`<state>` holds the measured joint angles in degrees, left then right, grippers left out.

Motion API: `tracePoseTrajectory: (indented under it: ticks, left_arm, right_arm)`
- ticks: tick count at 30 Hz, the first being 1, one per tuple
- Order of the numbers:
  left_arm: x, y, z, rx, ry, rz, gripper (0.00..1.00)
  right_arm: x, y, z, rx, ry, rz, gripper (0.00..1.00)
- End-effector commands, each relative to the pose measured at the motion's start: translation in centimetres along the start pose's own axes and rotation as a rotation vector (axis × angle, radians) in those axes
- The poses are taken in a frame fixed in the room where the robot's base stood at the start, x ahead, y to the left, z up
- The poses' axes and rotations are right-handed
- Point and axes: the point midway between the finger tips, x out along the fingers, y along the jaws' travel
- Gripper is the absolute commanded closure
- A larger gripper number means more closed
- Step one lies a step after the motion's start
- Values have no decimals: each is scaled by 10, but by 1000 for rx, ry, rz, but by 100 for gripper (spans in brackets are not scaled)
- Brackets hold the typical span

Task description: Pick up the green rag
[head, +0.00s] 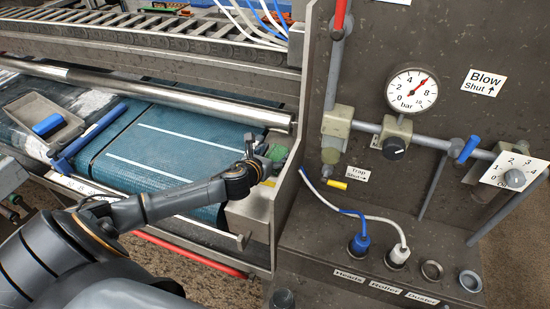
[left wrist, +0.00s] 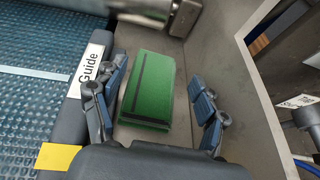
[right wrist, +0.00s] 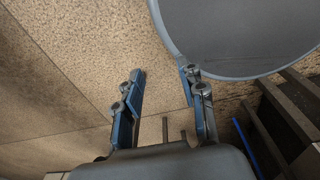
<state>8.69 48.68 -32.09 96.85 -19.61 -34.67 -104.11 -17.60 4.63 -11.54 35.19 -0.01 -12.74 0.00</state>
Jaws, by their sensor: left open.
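The green rag (left wrist: 150,87) lies folded in a grey recess, with a dark stripe along its left side and lower edge. In the head view the rag (head: 277,153) shows small beside the end of the blue belt, partly hidden by my left gripper. My left gripper (head: 260,150) is open; in the left wrist view its blue-padded fingers (left wrist: 162,95) stand on either side of the rag, and I see no clear contact. My right gripper (right wrist: 160,88) is open and empty, above a brown speckled floor; it is not seen in the head view.
The recess's grey wall (left wrist: 215,50) stands close right of the rag. A "Guide" label (left wrist: 88,68) and metal roller (head: 200,102) are nearby. A control panel (head: 350,235) with gauge (head: 412,91) stands right. A round grey object (right wrist: 240,35) is near my right gripper.

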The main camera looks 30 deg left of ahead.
Motion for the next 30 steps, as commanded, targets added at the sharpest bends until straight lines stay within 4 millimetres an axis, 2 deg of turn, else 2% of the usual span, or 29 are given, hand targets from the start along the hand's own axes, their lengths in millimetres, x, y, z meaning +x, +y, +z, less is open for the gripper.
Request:
tracePoseTrajectory:
  ticks: [6,15,25,30]
  left_arm:
    - [15,1,-5,-3,1,1,27]
    - [49,3,-12,-3,0,1,27]
    - [54,3,-12,0,1,-1,27]
    - [54,3,-12,0,1,0,62]
  right_arm:
    - [-2,4,-16,0,24,4,60]
    - [-5,3,-14,1,21,4,60]
    - [-5,3,-9,2,14,3,60]
    - [-5,2,-8,2,13,3,60]
